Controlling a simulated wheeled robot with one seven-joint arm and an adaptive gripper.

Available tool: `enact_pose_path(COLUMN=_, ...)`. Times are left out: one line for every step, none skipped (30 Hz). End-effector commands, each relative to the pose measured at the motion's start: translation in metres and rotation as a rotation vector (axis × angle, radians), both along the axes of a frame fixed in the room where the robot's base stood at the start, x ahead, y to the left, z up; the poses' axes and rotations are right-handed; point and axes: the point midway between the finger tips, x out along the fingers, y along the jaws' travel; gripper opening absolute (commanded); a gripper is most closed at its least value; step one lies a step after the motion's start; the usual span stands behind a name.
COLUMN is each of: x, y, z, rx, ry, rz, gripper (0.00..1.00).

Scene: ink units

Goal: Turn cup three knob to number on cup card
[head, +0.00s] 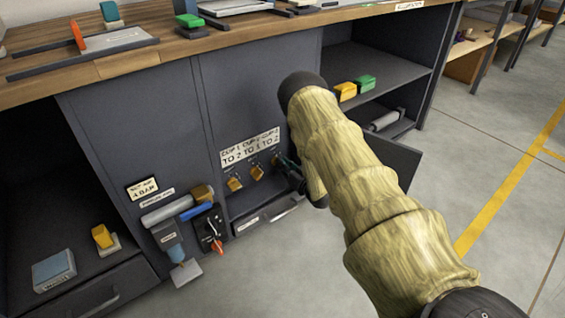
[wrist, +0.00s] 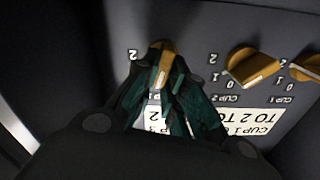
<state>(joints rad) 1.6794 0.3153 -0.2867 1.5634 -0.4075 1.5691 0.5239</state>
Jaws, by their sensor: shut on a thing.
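The cup three knob (wrist: 163,60) is yellow with a pale line and shows between my fingers in the wrist view. My gripper (wrist: 163,85) has dark green fingers, shut on this knob from both sides. A "2" is visible left of the knob; its other numbers are hidden by my fingers. In the head view, my gripper (head: 287,163) is at the right end of the knob row, largely hidden by my arm. The cup card (head: 250,147) above the knobs reads cup 1 to 2, cup 2 to 1, cup 3 to 2.
The cup two knob (wrist: 252,65) and cup one knob (wrist: 308,68) lie close by on the right in the wrist view. An open dark door (head: 397,160) stands right of my arm.

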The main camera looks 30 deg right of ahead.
Motion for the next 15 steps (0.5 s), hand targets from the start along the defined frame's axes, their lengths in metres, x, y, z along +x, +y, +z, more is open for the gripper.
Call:
enact_pose_path(x=-0.0015, y=-0.0028, z=0.0043, rx=0.043, ry=0.004, rz=-0.004, gripper=0.00)
enact_pose_path(x=-0.0013, y=-0.0032, z=0.0043, rx=0.070, ry=0.005, rz=-0.004, gripper=0.00)
enact_pose_path(x=-0.0012, y=-0.0036, z=0.0042, rx=0.108, ry=0.008, rz=-0.004, gripper=0.00)
enact_pose_path(x=-0.0011, y=-0.0038, z=0.0039, rx=0.137, ry=0.011, rz=-0.004, gripper=0.00)
enact_pose_path(x=-0.0014, y=-0.0043, z=0.0033, rx=0.165, ry=0.013, rz=-0.005, gripper=0.00)
enact_pose_path(x=-0.0016, y=-0.0046, z=0.0024, rx=0.203, ry=0.017, rz=-0.004, gripper=0.00)
enact_pose_path(x=-0.0014, y=-0.0046, z=0.0019, rx=0.232, ry=0.019, rz=-0.005, gripper=0.00)
enact_pose_path(x=-0.0016, y=-0.0055, z=0.0017, rx=0.259, ry=0.021, rz=-0.005, gripper=0.00)
enact_pose_path(x=-0.0013, y=-0.0052, z=0.0014, rx=0.298, ry=0.023, rz=-0.003, gripper=0.00)
enact_pose_path(x=-0.0013, y=-0.0057, z=0.0010, rx=0.327, ry=0.026, rz=-0.004, gripper=0.00)
enact_pose_path(x=-0.0015, y=-0.0065, z=0.0006, rx=0.355, ry=0.028, rz=-0.005, gripper=0.00)
enact_pose_path(x=-0.0012, y=-0.0060, z=0.0001, rx=0.393, ry=0.032, rz=-0.004, gripper=0.00)
enact_pose_path(x=-0.0014, y=-0.0067, z=-0.0003, rx=0.422, ry=0.033, rz=-0.005, gripper=0.00)
enact_pose_path(x=-0.0013, y=-0.0071, z=-0.0005, rx=0.451, ry=0.035, rz=-0.005, gripper=0.00)
enact_pose_path(x=-0.0012, y=-0.0070, z=-0.0009, rx=0.488, ry=0.038, rz=-0.003, gripper=0.00)
